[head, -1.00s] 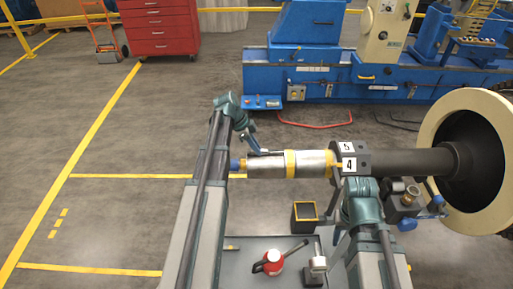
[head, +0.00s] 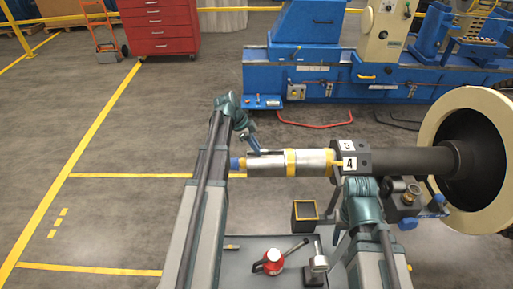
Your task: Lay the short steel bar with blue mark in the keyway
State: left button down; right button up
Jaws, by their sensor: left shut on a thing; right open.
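The rotor shaft (head: 265,167) lies level, its silver end to the left with a blue tip and yellow bands. My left gripper (head: 255,148) is at the top of the silver end, shut on a short dark bar (head: 270,152), which lies along the shaft's upper edge. I cannot tell if the bar is in the keyway or just above it; the keyway and the blue mark are not clear at this size.
A grey tray (head: 235,270) below holds a red oil can (head: 271,263) and a metal tool (head: 318,264). A black box with a yellow rim (head: 305,215) stands behind it. A large cream-rimmed disc (head: 432,120) is at the right. Floor at left is clear.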

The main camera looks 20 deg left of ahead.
pick_arm(q)
jog(key=shift+r, duration=0.15)
dwell(0.7)
jog(key=c, duration=0.7)
grip_release()
jog(key=o, duration=0.5)
jog(key=shift+o, duration=0.2)
jog(key=shift+r, duration=0.1)
notch_tip(320, 180, up, 7)
jog(key=p, duration=0.7)
